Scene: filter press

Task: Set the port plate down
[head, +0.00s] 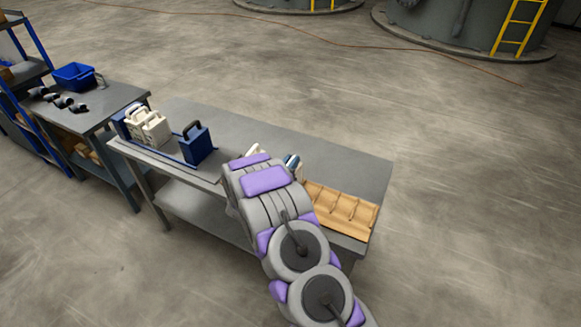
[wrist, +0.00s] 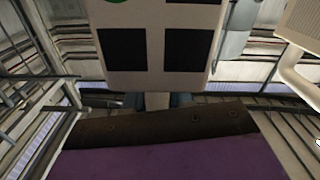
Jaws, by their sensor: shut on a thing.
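A pale plate (wrist: 155,15) with dark square patches and part of a green mark fills the top middle of the wrist view. I take it as the port plate; its upper part is cut off. My gripper (wrist: 157,101) is shut on it, at its lower edge in the wrist view. The contact itself shows only in part. In the head view, my arm hides the gripper and most of what lies around it. A small white piece (head: 255,150) shows past the arm; I cannot tell whether it is this plate.
On the grey bench (head: 350,165), white handled plates (head: 152,128) and a blue handled plate (head: 197,145) stand along blue rails. A wooden slotted rack (head: 342,209) is at the right end. A pale handled object (wrist: 302,30) is at the wrist view's right. The bench's back right is clear.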

